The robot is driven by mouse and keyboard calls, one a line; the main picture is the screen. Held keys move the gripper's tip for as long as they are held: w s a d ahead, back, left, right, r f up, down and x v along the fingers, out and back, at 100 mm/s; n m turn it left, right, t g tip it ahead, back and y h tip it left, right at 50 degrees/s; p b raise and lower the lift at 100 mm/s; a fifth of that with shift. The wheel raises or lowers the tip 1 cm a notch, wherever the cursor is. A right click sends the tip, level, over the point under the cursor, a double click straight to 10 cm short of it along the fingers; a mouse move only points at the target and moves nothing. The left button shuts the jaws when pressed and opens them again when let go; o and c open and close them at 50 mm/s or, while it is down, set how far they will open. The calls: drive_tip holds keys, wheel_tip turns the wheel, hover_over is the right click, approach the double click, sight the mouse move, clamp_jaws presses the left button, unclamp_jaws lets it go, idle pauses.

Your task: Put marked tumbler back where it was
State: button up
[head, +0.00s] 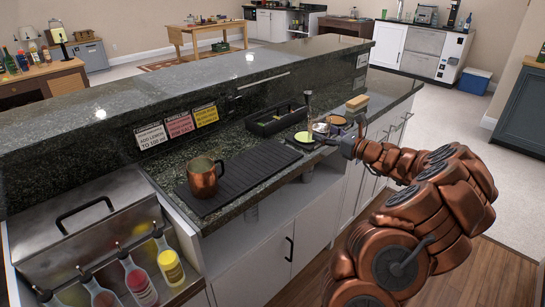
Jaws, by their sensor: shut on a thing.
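My gripper (336,140) is at the far right part of the lower bar counter, reached from the right by my copper-coloured arm. It is shut on what looks like a small clear tumbler (320,130). The tumbler is small in the head view and partly hidden by the gripper, so its mark cannot be made out. I cannot tell whether its base touches the counter. A round yellow-green disc (304,138) lies just left of it on the dark counter.
A copper mug (203,177) stands on a black ribbed mat (250,172). A black caddy (262,128) sits behind it, against the raised bar ledge (190,85). A tan block (357,102) is beyond the gripper. A steel bin (75,225) and several bottles (138,283) are front left.

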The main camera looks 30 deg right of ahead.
drive_tip(key=w+a, duration=0.3)
drive_tip(key=a, duration=0.1)
drive_tip(key=w+a+f+p, duration=0.1)
drive_tip(key=w+a, duration=0.2)
drive_tip(key=a, duration=0.1)
drive_tip(key=w+a, duration=0.3)
drive_tip(key=a, duration=0.1)
drive_tip(key=shift+a+f, duration=0.3)
drive_tip(key=shift+w+a+f, duration=0.1)
drive_tip(key=shift+a+f, duration=0.05)
drive_tip(key=shift+f, duration=0.1)
drive_tip(key=shift+f+p, duration=0.55)
drive_tip(key=shift+f, duration=1)
drive_tip(key=shift+f, duration=0.25)
drive_tip(key=o, duration=1.5)
drive_tip(key=shift+c, duration=0.2)
drive_tip(key=shift+r, duration=0.1)
drive_tip(key=shift+r, duration=0.2)
drive_tip(key=b+v, duration=0.1)
drive_tip(key=v, duration=1.1)
drive_tip(key=shift+b, duration=0.35)
